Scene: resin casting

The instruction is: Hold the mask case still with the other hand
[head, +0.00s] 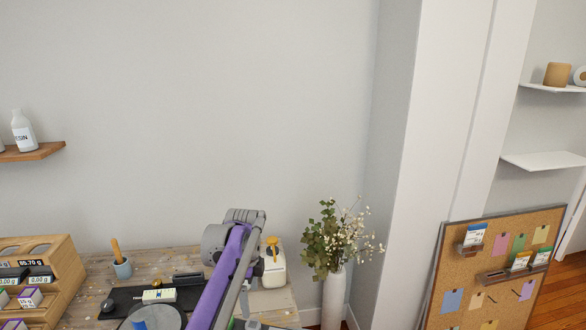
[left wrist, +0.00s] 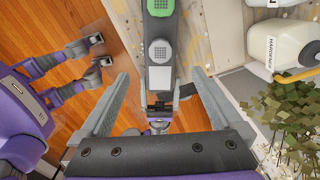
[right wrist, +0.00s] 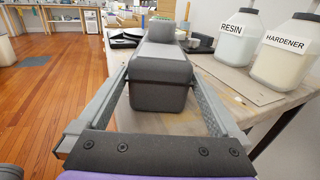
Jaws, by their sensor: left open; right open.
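A dark grey case with a lighter top, which looks like the mask case (right wrist: 160,88), lies on the table in the right wrist view. My right gripper (right wrist: 162,72) is open, with its fingers on either side of the case's near end; contact is unclear. In the left wrist view my left gripper (left wrist: 161,74) is open around the near part of a long grey body (left wrist: 160,52) with a green pad and a pale pad. I cannot tell whether it is the same case. In the head view my purple and grey arm hides part of the table.
White resin (right wrist: 237,38) and hardener (right wrist: 284,52) bottles stand right of the case in the right wrist view. In the head view a wooden rack (head: 62,268) is at the left, and a vase of foliage (head: 334,292) stands right of the table.

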